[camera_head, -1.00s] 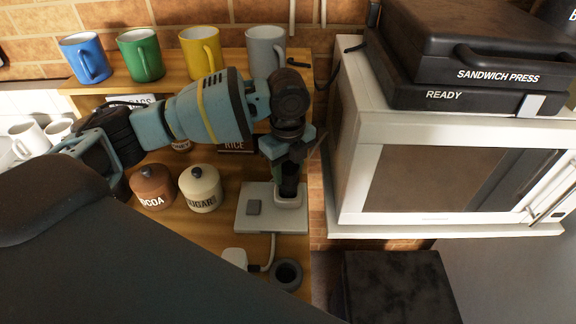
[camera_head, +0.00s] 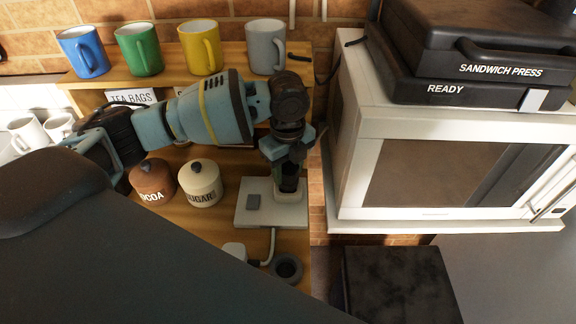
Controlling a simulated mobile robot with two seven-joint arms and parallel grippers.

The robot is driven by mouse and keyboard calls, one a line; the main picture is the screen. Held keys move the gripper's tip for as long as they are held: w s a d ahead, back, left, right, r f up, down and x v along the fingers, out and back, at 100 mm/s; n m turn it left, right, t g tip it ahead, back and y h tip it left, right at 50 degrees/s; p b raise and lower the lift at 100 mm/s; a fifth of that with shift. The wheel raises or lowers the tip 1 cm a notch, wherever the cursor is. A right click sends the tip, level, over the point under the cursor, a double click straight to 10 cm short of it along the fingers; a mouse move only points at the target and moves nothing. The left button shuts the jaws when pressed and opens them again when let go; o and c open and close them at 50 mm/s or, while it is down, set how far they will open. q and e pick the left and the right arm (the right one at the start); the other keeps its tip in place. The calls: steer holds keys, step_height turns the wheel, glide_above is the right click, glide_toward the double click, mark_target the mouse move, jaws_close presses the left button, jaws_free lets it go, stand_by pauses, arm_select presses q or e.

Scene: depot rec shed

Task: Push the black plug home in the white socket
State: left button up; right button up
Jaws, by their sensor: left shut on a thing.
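My left gripper (camera_head: 289,158) points down near the right edge of the wooden counter, shut on the black plug (camera_head: 289,182). The plug is upright, and its lower end is at the raised collar of the white socket (camera_head: 262,208). The collar hides the plug's tip, so I cannot tell how deep it sits. The socket is a pale block with a grey square switch, lying flat on the counter. My right gripper is not in view.
A white adapter (camera_head: 235,250) with a cord and a dark grey ring (camera_head: 287,268) lie in front of the socket. Cocoa (camera_head: 152,182) and sugar (camera_head: 201,187) jars stand to the left. A white microwave (camera_head: 440,175) stands close to the right. Several mugs line the shelf behind.

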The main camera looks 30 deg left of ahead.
arm_select(q)
steer(key=o, duration=1.1)
steer(key=shift+c, duration=0.2)
steer(key=shift+r, duration=3.9)
